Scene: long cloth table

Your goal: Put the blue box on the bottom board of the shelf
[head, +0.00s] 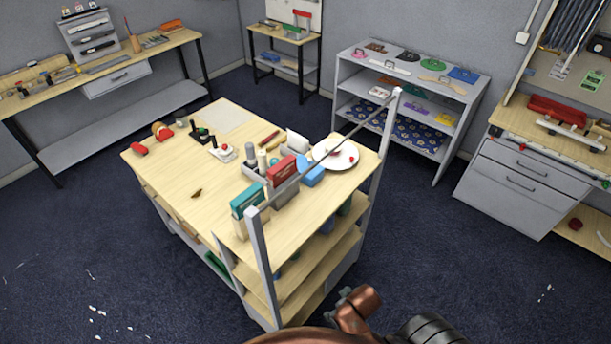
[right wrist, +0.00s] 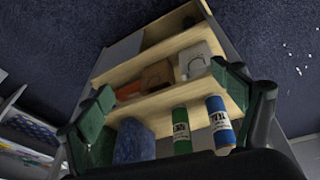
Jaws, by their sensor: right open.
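A light blue box-like thing (head: 311,171) lies on the wooden table top beside the white plate. The shelf (head: 308,268) has several wooden boards below that top, between grey posts. In the right wrist view the shelf boards (right wrist: 150,72) run across the picture. A dark blue speckled box (right wrist: 133,141) shows there near the left finger; I cannot tell if it is the same box. My right gripper (right wrist: 165,88) is open, its green-padded fingers apart with nothing gripped. My left gripper is not in view.
A green can (right wrist: 181,130) and a blue can (right wrist: 219,122) stand near the right finger. The plate (head: 336,155), a red box (head: 281,172) and a teal box (head: 247,201) crowd the table's shelf end. A grey slanted bar (head: 335,148) crosses above them. Open carpet surrounds the table.

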